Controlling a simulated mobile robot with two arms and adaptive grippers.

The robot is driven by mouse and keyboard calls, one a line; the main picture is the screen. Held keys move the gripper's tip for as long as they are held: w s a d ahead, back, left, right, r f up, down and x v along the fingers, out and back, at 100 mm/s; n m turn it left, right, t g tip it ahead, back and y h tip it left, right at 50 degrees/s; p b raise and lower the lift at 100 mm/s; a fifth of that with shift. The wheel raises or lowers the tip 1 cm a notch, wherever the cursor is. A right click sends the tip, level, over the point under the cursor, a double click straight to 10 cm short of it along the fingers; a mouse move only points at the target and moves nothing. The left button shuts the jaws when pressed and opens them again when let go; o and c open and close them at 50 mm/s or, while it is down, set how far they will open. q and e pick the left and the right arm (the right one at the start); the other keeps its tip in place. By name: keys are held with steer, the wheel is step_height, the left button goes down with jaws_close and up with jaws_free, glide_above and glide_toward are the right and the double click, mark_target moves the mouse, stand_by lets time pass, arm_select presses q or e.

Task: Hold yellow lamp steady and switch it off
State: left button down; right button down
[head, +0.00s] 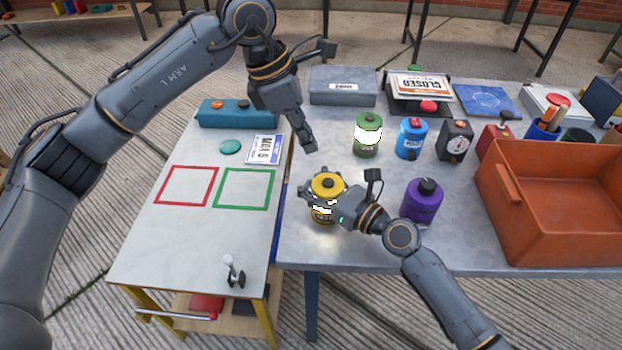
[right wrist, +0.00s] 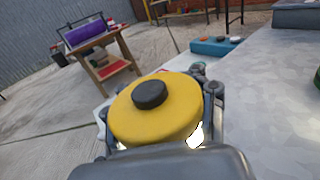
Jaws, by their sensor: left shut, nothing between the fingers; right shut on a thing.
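The yellow lamp (head: 327,186) stands upright on the grey table, with a black button on its top and a bright glow showing at its side. It also shows close up in the right wrist view (right wrist: 160,112), where the glow shows below its yellow cap. My right gripper (head: 322,197) is shut on the lamp, with fingers on both sides of its body. My left gripper (head: 311,148) is shut and empty, pointing down, above and behind the lamp and apart from it. The lamp's lower body is partly hidden by my right gripper.
A glowing green lamp (head: 367,136), a blue lamp (head: 411,139) and a black dial box (head: 455,141) stand behind. A purple lamp (head: 422,200) stands to the right, near my right wrist. An orange crate (head: 560,210) fills the right side. The left table holds red and green outlined squares.

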mark_target(324, 184)
arm_select(q)
steer(key=shift+d+f+m+t+h, duration=0.6)
steer(key=shift+f+t, duration=0.2)
steer(key=shift+f, duration=0.45)
steer(key=shift+d+f+m+t+h, duration=0.55)
steer(key=shift+f+m+t, duration=0.25)
steer(key=shift+f, duration=0.45)
steer(key=shift+d+f+m+t+h, duration=0.6)
steer(key=shift+f+t, duration=0.2)
steer(key=shift+f, duration=0.45)
steer(key=shift+f, duration=0.15)
